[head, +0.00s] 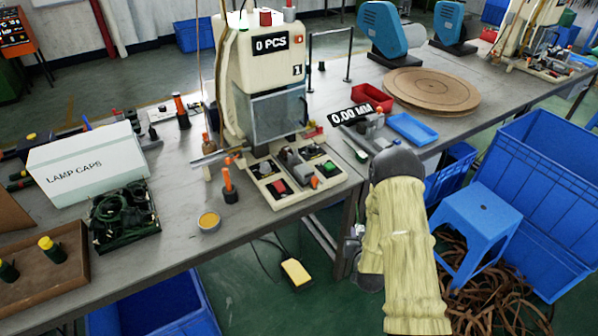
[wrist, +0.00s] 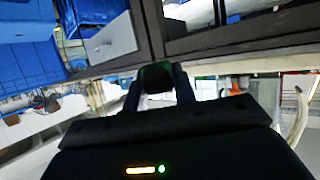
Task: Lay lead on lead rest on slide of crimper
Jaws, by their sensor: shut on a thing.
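The cream crimper (head: 262,62) with the "0 PCS" display stands on the bench in the head view. Its low base with red and green buttons (head: 278,188) is at its front; I cannot make out the lead rest or the slide clearly among the small dark parts on it. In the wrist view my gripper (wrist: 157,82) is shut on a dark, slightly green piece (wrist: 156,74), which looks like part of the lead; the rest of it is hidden. In the head view my arm covers most of the gripper, off the bench's front edge, right of the crimper.
A tray of dark green coiled leads (head: 100,240) and a white "LAMP CAPS" box (head: 88,163) are on the left. A blue stool (head: 478,212) and blue crates (head: 545,160) stand right of my arm. A small tin (head: 208,221) sits near the bench edge.

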